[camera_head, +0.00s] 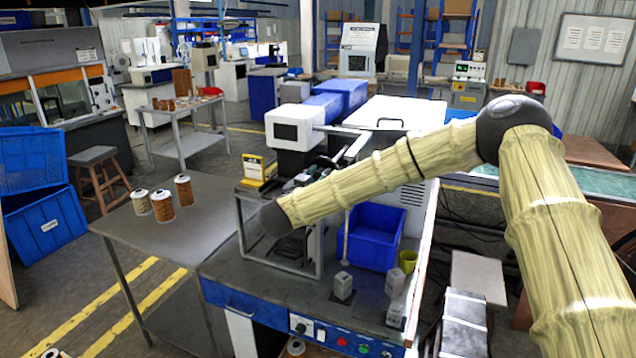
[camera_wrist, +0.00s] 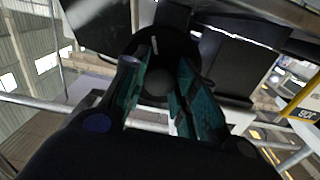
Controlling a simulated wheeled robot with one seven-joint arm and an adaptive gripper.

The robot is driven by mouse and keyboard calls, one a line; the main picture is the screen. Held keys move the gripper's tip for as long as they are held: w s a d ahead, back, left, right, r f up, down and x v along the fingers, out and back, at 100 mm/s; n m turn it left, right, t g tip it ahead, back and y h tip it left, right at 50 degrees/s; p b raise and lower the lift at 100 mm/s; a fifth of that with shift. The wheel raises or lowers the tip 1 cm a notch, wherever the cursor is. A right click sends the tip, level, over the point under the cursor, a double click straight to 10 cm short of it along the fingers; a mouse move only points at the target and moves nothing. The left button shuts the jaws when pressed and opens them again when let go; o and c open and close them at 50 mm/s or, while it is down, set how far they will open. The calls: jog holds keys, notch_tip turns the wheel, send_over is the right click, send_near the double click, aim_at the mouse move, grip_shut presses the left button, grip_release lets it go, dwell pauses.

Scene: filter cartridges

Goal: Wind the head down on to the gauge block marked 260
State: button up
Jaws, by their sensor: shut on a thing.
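My gripper (camera_wrist: 158,88) has its teal fingers closed on a dark round knob (camera_wrist: 160,48) with a short white mark, seen in the wrist view. In the head view my gripper (camera_head: 300,181) is inside the upper part of the metal frame (camera_head: 240,225), largely covered by my arm. The white machine unit with a dark screen (camera_head: 296,122) stands behind it. The head itself is hidden by my arm and the frame. A grey block (camera_head: 343,283) stands on the bench, and another (camera_head: 395,282) stands to its right. I cannot read a number on either.
A blue bin (camera_head: 374,238) and a yellow cup (camera_head: 408,261) stand right of the frame. Several filter cartridges (camera_head: 162,206) stand on the left table (camera_head: 140,235). The bench front has buttons (camera_head: 341,341).

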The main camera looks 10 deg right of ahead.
jog(key=m+b, duration=0.1)
jog(key=b, duration=0.1)
jog(key=m+b, duration=0.4)
jog(key=shift+f, duration=0.3)
jog(key=m+b, duration=0.6)
jog(key=b, duration=0.1)
jog(key=shift+m, duration=0.3)
jog(key=m+b, duration=0.3)
jog(key=b, duration=0.1)
jog(key=shift+m+b, duration=0.3)
jog(key=shift+m, duration=0.1)
jog(key=m+b, duration=0.3)
jog(key=b, duration=0.1)
jog(key=shift+f, duration=0.1)
jog(key=shift+c, duration=0.2)
jog(key=m+b, duration=0.4)
jog(key=b, duration=0.1)
jog(key=shift+y, duration=0.4)
jog(key=shift+r+m+b, duration=0.3)
jog(key=shift+m+b, duration=0.4)
jog(key=shift+b, duration=0.05)
jog(key=shift+r, duration=0.1)
